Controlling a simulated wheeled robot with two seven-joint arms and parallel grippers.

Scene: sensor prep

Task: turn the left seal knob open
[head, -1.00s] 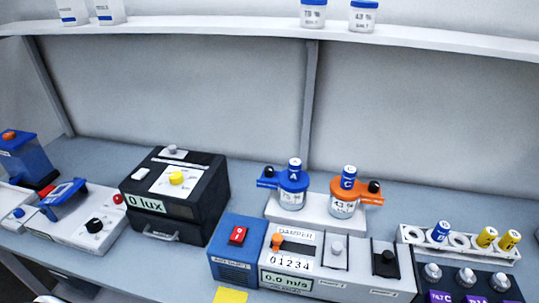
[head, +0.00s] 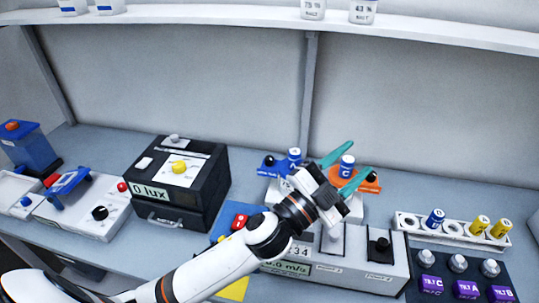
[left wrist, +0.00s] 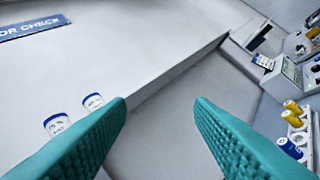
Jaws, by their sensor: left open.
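The left jar fixture has a blue top with a small black knob (head: 268,161) on its left side and a blue cap (head: 294,154). I take this knob for the left seal knob; its turn position is too small to tell. The right fixture has an orange top (head: 367,186) and a blue cap, with its black knob partly behind a finger. My left gripper (head: 361,158), with teal fingers, is open and empty in front of these fixtures, apart from the left knob. My right gripper is not in view.
A black lux box (head: 180,185) stands left. A tube rack (head: 460,231) is at right. A shelf (head: 200,20) runs above.

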